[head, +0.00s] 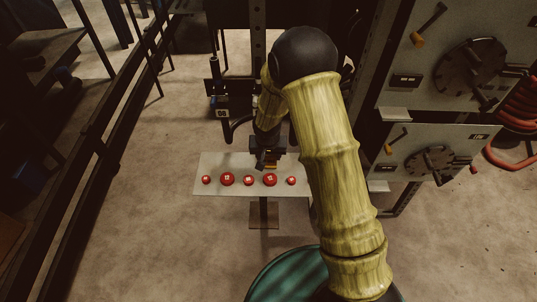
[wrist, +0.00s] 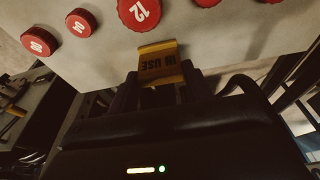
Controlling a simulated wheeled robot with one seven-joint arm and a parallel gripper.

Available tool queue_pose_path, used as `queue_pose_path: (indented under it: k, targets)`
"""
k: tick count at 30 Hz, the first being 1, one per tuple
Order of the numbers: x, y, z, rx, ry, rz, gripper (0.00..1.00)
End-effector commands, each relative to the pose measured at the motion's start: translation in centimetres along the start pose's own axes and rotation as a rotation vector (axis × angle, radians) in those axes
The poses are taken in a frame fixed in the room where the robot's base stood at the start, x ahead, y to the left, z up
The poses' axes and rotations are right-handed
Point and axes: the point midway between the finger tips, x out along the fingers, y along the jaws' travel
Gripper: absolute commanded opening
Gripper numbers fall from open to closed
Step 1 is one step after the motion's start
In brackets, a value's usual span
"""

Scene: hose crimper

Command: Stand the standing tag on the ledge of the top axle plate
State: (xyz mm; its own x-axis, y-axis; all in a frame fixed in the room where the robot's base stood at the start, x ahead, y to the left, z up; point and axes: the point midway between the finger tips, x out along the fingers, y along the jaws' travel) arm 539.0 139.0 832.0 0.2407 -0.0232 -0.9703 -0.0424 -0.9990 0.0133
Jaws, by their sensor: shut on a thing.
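The standing tag is a small yellow plate with dark "IN USE" lettering, seen in the wrist view (wrist: 158,62). My gripper (wrist: 162,88) is shut on it, with a finger on each side. The top axle plate (head: 420,75) is the upper grey plate at the right, with a dark round dial. Its small pale ledge (head: 396,113) sticks out at its lower left and looks bare. My gripper is well left of it.
The pale shelf (head: 212,190) carries a row of several red numbered knobs (head: 227,179). A lower plate (head: 410,140) with a similar ledge (head: 378,186) is below the top one. Red hoses (head: 515,155) hang at the far right. My arm crosses between shelf and plates.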

Motion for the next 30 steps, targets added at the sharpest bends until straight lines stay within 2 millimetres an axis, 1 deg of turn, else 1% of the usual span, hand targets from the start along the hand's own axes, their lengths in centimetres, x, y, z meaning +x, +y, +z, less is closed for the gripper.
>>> queue_pose_path:
  k: [3,4,6,7,16,20,23,30]
  targets:
    - [0.4,0.0,0.1,-0.001,0.000,0.000,0.28]
    - [0.3,0.0,0.1,-0.001,0.000,0.000,0.54]
    - [0.2,0.0,0.1,-0.001,0.000,0.000,0.68]
    - [0.2,0.0,0.1,-0.001,0.000,0.000,0.72]
    - [0.1,0.0,0.0,-0.001,0.000,0.000,0.72]
    - [-0.5,0.0,-0.1,0.000,0.001,0.000,0.72]
    - [-1.6,0.0,-0.1,0.001,0.002,-0.001,0.72]
    - [-5.9,0.0,-0.1,0.001,0.004,-0.002,0.72]
